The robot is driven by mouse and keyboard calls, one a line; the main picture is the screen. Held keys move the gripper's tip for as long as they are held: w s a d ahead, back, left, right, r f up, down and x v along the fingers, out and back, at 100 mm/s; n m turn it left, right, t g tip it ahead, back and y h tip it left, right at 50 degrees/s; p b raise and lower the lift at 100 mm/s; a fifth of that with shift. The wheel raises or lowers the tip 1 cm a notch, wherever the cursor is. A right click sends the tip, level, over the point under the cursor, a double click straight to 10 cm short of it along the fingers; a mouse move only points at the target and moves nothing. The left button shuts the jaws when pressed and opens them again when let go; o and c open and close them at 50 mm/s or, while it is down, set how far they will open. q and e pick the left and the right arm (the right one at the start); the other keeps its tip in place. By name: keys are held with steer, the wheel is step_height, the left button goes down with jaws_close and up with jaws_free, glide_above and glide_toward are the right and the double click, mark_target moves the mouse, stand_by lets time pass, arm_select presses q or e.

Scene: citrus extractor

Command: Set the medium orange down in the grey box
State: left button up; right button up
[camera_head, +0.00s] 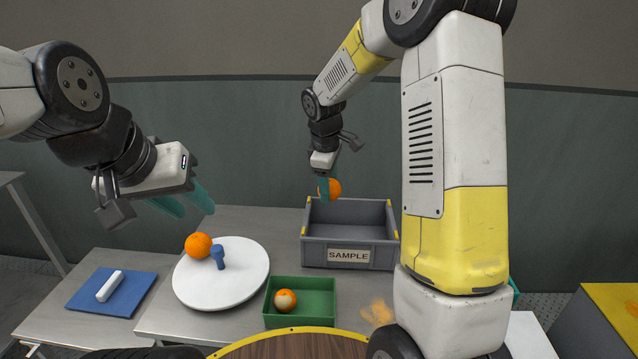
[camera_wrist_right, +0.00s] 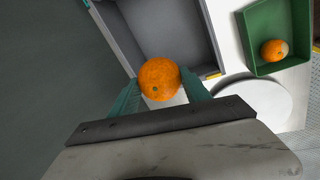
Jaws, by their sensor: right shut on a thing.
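My right gripper (camera_head: 327,190) is shut on an orange (camera_head: 335,188), which I take to be the medium one. It holds the orange above the back left part of the grey box (camera_head: 318,253), which is labelled SAMPLE. In the right wrist view the orange (camera_wrist_right: 160,79) sits between the two teal fingers and overlaps the rim of the grey box (camera_wrist_right: 212,74). The visible part of the box's inside is empty. My left gripper (camera_head: 196,212) is open and empty, above and left of the white disc.
A white round disc (camera_head: 240,285) carries another orange (camera_head: 197,246) and a blue peg (camera_head: 218,257). A blue mat (camera_head: 85,299) with a white stick (camera_head: 109,286) lies at left. My right arm hides the area right of the box.

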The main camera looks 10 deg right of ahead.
steer(key=s+x, duration=0.1)
steer(key=x, duration=0.7)
steer(key=s+a+x, duration=0.1)
steer(key=x, duration=0.3)
steer(key=shift+s+f, duration=0.25)
steer(key=shift+f, duration=0.45)
steer(key=shift+f, duration=0.2)
steer(key=shift+s+x, duration=0.25)
steer(key=shift+x, duration=0.95)
steer(key=o, duration=1.6)
steer(key=shift+a+f, duration=0.1)
steer(key=shift+f, duration=0.05)
steer(key=shift+c, duration=0.2)
steer(key=v, duration=0.7)
steer(key=shift+r, duration=0.4)
